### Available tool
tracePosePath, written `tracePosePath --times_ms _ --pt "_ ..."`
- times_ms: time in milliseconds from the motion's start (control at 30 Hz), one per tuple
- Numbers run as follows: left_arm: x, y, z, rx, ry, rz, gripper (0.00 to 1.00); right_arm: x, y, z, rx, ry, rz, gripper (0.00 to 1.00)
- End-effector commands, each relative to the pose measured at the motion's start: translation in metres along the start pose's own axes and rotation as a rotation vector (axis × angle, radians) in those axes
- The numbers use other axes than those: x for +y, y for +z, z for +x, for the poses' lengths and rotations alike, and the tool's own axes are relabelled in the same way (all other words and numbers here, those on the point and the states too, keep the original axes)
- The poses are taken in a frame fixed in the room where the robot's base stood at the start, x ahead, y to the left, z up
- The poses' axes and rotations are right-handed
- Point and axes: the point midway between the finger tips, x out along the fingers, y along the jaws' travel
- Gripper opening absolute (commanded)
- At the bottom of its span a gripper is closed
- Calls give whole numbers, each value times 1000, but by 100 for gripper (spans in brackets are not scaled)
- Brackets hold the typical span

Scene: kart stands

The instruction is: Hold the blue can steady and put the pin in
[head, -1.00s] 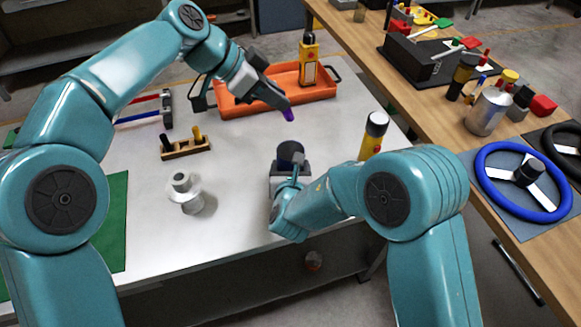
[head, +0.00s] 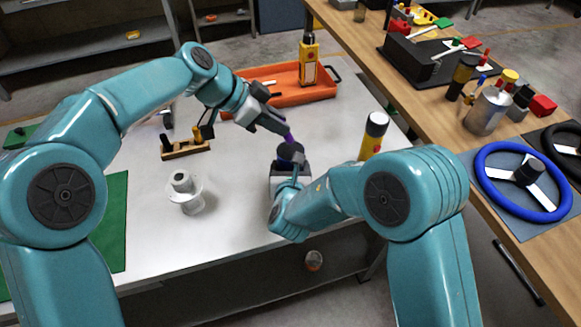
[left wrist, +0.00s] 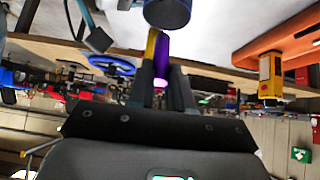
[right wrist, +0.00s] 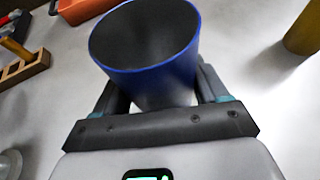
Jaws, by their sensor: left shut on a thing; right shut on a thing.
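The blue can (head: 290,153) stands upright and open at the top, with a dark empty-looking inside and blue rim in the right wrist view (right wrist: 165,75). My right gripper (head: 291,178) is shut around its sides. My left gripper (head: 282,128) is shut on a purple pin (head: 289,138), whose tip points down close above the can's rim in the head view. The pin also shows in the left wrist view (left wrist: 161,55), near the can (left wrist: 167,13) but apart from it. No pin shows in the can.
A wooden peg block (head: 186,149) and a grey flanged spool (head: 186,195) stand to the left. An orange tray (head: 285,95) is behind. A yellow bottle-shaped thing (head: 374,135) stands to the right of the can. A wooden bench (head: 440,120) borders the right.

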Motion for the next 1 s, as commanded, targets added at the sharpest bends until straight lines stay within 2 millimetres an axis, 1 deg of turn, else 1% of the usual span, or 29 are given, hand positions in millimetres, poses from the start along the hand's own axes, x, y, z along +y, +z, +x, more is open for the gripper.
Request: tracePosePath --times_ms 800,1000 --pt "-1 39 42 -1 2 -1 0 0 0 0 0 0 0 42" --pt "-1 42 46 0 0 0 0 0 0 0 0 0 0 42"
